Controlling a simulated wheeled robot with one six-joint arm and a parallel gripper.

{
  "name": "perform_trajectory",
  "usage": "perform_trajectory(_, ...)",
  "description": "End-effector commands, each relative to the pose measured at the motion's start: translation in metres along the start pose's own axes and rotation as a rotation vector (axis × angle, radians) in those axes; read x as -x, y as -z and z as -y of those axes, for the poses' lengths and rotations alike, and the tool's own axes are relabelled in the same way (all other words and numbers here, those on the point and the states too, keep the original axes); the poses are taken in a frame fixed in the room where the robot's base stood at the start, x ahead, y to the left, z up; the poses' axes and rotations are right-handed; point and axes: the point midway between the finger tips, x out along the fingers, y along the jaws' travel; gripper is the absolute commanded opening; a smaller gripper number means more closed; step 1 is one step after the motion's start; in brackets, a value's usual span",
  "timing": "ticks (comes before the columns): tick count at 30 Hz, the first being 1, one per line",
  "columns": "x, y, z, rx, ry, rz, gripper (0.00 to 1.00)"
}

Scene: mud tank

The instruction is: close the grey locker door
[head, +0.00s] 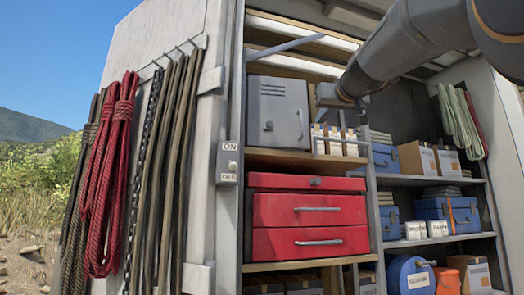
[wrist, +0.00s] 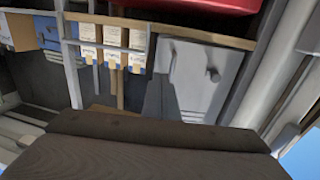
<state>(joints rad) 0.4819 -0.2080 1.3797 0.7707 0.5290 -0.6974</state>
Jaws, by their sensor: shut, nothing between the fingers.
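The grey locker (head: 280,112) stands on the upper shelf, with vent slots near its top and a small latch low on its front. Its door looks flush or nearly flush with the body; I cannot tell whether a narrow gap remains. In the wrist view, which is turned over, the locker front (wrist: 200,72) is right of centre. My gripper (head: 326,97) reaches in from the upper right and is beside the locker's right edge. In the wrist view its dark fingers (wrist: 158,90) are shut and empty, overlapping the locker's edge. I cannot tell whether they touch it.
A red drawer chest (head: 308,215) stands below the locker. Red ropes (head: 108,170) hang on the open vehicle panel at left.

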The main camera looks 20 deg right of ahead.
Motion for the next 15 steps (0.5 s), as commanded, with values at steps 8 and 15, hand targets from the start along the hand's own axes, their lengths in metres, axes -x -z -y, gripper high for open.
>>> perform_trajectory(8,-0.057,0.002,0.001,-0.002,0.002,0.004,0.0)
perform_trajectory(15,-0.095,0.001,0.0,-0.001,0.001,0.004,0.0)
